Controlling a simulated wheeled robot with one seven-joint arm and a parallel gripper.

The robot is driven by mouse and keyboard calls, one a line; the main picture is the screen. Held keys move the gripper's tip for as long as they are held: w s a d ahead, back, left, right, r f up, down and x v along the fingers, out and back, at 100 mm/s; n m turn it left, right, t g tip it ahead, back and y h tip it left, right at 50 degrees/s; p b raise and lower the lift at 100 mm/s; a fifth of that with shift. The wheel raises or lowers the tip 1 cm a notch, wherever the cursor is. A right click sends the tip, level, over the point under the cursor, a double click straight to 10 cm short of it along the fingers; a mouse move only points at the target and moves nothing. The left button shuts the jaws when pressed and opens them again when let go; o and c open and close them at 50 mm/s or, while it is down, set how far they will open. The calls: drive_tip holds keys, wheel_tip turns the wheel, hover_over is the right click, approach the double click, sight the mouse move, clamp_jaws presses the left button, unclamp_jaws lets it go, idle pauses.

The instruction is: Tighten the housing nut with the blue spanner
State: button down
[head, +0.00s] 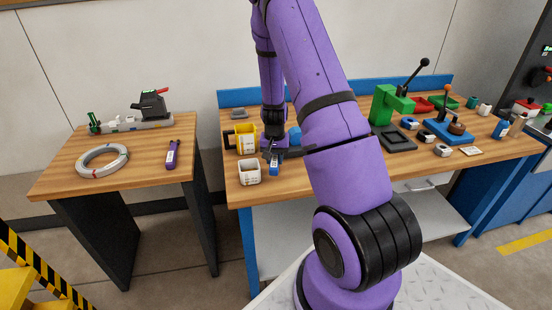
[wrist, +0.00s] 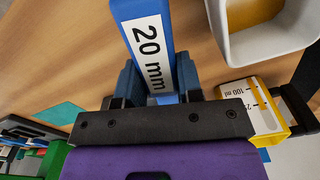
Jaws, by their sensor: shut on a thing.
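My gripper (head: 272,152) is over the left end of the workbench. The blue spanner also shows small below the gripper in the head view (head: 274,169). Its working end lies outside the wrist view. I cannot make out the housing nut with certainty. A blue fixture (head: 447,132) with an orange-knobbed lever and a brown round part stands on the right of the bench.
A white cup (head: 249,175) and a yellow beaker (head: 247,141) stand close to my gripper. A green press (head: 385,105) stands mid-bench, with several small parts to its right. The left table (head: 130,165) holds a banded coil (head: 103,172), a purple tool (head: 173,154) and a red-handled device (head: 150,105).

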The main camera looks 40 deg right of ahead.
drive_tip(key=shift+w+a+m, duration=0.6)
drive_tip(key=shift+w+m, duration=0.2)
drive_tip(key=shift+m, duration=0.2)
drive_tip(key=shift+s+d, duration=0.1)
drive_tip(key=shift+s+d+n, duration=0.1)
drive_tip(key=shift+s+n, duration=0.05)
drive_tip(key=shift+n, duration=0.25)
drive_tip(key=shift+s, duration=0.1)
drive_tip(key=shift+s+a, duration=0.75)
drive_tip(key=shift+a, duration=0.3)
drive_tip(key=shift+s+a, duration=0.7)
drive_tip(key=shift+a, duration=0.35)
